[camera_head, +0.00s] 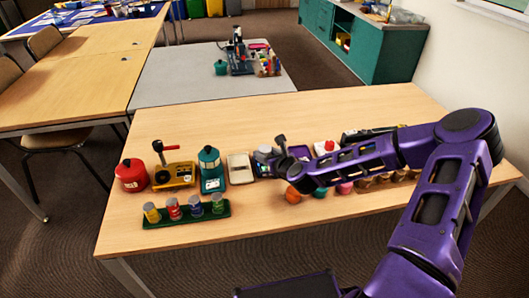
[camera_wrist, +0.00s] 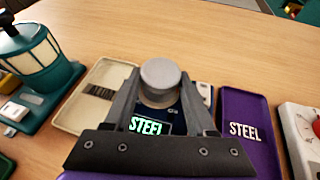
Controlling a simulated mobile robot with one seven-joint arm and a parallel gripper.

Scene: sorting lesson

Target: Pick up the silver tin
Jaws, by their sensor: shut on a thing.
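The silver tin (camera_wrist: 160,76), a small grey cylinder with a round flat lid, stands between the fingers of my gripper (camera_wrist: 158,92) in the wrist view. The gripper is shut on it, one finger on each side. In the head view my arm reaches in from the right to the middle of the table, and the tin cannot be made out clearly there.
A purple tray marked STEEL (camera_wrist: 245,130) lies right of the gripper, a cream tray (camera_wrist: 92,98) left.

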